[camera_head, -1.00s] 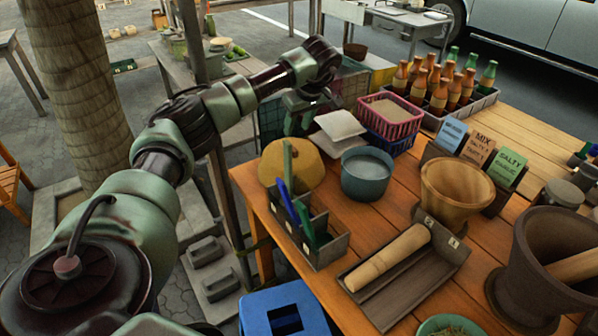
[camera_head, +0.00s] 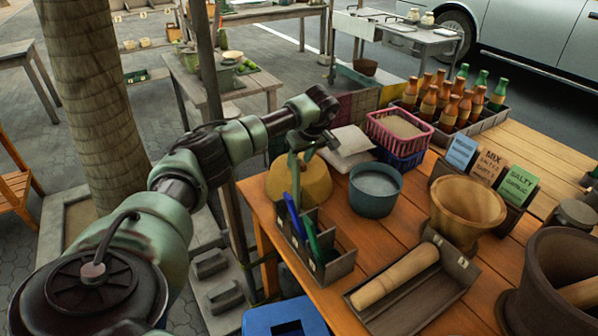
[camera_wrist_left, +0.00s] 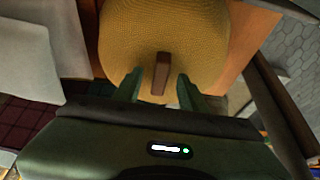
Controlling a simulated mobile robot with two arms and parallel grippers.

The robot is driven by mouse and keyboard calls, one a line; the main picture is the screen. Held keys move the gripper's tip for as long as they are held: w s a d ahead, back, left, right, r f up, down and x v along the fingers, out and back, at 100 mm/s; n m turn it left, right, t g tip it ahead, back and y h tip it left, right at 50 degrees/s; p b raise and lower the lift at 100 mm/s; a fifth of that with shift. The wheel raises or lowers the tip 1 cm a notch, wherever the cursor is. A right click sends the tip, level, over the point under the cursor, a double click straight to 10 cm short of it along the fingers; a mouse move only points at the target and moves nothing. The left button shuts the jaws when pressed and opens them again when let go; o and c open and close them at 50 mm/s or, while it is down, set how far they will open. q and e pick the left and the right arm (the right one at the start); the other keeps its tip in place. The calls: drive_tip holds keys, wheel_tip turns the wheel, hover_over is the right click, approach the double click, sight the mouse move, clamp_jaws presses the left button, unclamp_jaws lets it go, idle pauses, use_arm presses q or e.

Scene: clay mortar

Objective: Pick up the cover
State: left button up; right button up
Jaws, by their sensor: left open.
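The cover is a tan, woven-looking dome (camera_head: 318,182) at the left end of the wooden table, partly hidden behind my gripper. In the left wrist view the cover (camera_wrist_left: 205,40) fills the top middle, with a small brown block handle (camera_wrist_left: 161,72) on it. My left gripper (camera_head: 296,168) hangs over the cover, fingers pointing down. In the left wrist view the gripper (camera_wrist_left: 160,88) is open, one finger on each side of the handle's near end, with gaps on both sides. Whether the fingers reach down to handle height is unclear. My right gripper is not in view.
A blue-grey pot (camera_head: 375,196) stands close right of the cover. A pen box (camera_head: 338,266) is in front, white folded sheets (camera_head: 348,148) and a pink basket (camera_head: 400,130) behind. A tray with a pestle (camera_head: 415,300) lies further right.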

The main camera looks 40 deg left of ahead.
use_arm(q)
clamp_jaws()
idle(1.3)
